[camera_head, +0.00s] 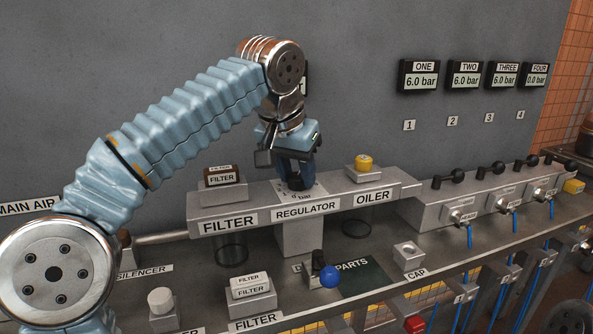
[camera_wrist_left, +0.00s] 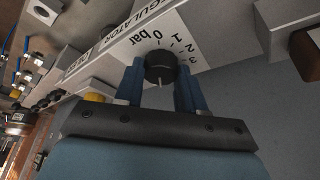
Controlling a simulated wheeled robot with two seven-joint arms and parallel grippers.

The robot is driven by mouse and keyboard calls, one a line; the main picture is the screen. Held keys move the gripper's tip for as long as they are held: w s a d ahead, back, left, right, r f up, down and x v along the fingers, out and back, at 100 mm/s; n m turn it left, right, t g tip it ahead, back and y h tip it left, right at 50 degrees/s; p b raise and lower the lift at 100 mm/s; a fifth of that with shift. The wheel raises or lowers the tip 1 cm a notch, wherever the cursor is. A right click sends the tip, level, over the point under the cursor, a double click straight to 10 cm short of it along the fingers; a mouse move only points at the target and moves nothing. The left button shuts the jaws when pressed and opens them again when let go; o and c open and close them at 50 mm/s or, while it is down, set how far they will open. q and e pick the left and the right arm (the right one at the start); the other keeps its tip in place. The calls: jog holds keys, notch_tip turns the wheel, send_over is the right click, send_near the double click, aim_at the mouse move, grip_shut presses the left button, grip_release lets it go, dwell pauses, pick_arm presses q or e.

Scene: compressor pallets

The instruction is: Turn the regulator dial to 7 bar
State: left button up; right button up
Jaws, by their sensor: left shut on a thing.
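My left gripper (camera_head: 296,180) reaches down onto the REGULATOR block (camera_head: 303,209) in the head view. In the left wrist view its two blue fingers (camera_wrist_left: 160,85) are shut on a black round regulator dial (camera_wrist_left: 160,67), one on each side. A short white mark shows on the dial, on the side toward my gripper's palm. The printed scale (camera_wrist_left: 188,45) beside it reads 0 bar, 1, 2 and 3; the rest is hidden. In the head view the gripper covers most of the dial. My right gripper is not in view.
The FILTER block (camera_head: 221,178) stands left of the regulator and the yellow-topped OILER (camera_head: 363,163) right. Wall displays ONE (camera_head: 419,76), TWO (camera_head: 465,74) and THREE (camera_head: 503,74) read 6.0 bar; FOUR (camera_head: 535,75) reads 0.0 bar. A blue-ball lever (camera_head: 329,277) stands in front.

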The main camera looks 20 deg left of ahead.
pick_arm(q)
jog(key=shift+m, duration=0.3)
jog(key=shift+w+a+r+m+g+h, duration=0.15)
jog(key=shift+m+h, duration=0.3)
jog(key=shift+m, duration=0.75)
jog(key=shift+s+f+m+g+h, duration=0.1)
jog(key=shift+m+g+h, duration=0.25)
jog(key=shift+m, duration=0.85)
jog(key=shift+w, duration=0.1)
jog(key=o, duration=1)
jog(key=shift+o, duration=0.2)
jog(key=v, duration=0.6)
jog(key=shift+a+r, duration=0.15)
jog(key=shift+r, duration=0.15)
jog(key=shift+s+a+r, duration=0.15)
jog(key=shift+s+r, duration=0.15)
jog(key=shift+r, duration=0.05)
